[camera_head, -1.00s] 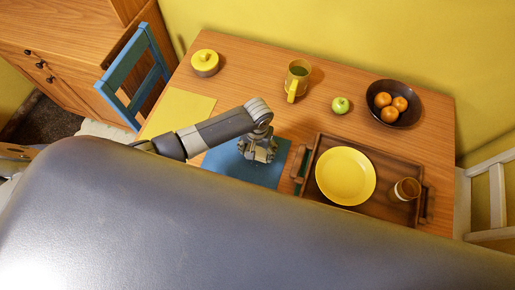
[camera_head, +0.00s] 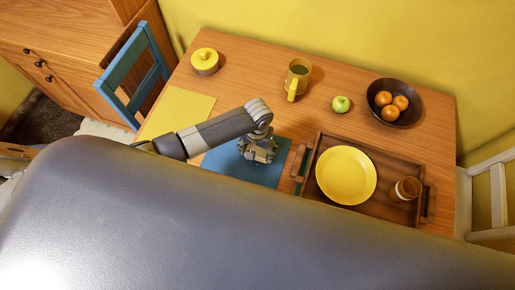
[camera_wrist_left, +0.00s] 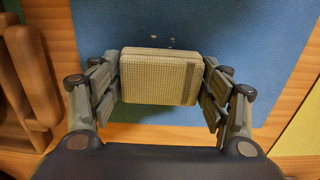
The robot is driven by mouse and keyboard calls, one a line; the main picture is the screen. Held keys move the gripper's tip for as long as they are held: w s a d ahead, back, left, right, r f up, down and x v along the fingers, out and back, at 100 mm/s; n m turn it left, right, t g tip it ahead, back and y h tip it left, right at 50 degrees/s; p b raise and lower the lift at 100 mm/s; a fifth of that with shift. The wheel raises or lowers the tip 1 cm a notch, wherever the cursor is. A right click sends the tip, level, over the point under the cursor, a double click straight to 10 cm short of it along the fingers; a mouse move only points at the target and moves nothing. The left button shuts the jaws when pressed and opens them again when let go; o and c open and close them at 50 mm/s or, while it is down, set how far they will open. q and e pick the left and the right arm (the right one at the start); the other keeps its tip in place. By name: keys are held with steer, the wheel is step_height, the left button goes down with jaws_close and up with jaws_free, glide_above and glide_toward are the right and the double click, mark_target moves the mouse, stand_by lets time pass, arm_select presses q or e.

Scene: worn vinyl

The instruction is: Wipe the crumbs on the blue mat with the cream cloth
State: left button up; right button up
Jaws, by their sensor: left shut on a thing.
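The blue mat (camera_head: 225,166) lies on the wooden table, partly hidden by my left arm in the head view. My left gripper (camera_head: 258,155) is over the mat, pointing down. In the left wrist view my left gripper (camera_wrist_left: 161,88) is shut on the cream cloth (camera_wrist_left: 155,78), a folded, woven-looking block between the fingers. The blue mat (camera_wrist_left: 255,45) spreads beneath and beyond it. Whether the cloth touches the mat is hard to tell. My right gripper is not in view.
A wooden tray (camera_head: 388,157) with a yellow plate (camera_head: 345,175) and a cup (camera_head: 406,188) stands right of the mat. A yellow mat (camera_head: 178,112) lies to its left.

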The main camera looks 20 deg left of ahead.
arm_select(q)
steer(key=shift+f, duration=0.35)
stand_by(0.3)
steer(key=shift+s+r+p, duration=0.15)
steer(key=shift+s+p, duration=0.75)
steer(key=shift+s, duration=0.3)
steer(key=shift+s+a+p, duration=0.1)
steer(key=shift+s+p, duration=0.65)
steer(key=shift+s, duration=0.85)
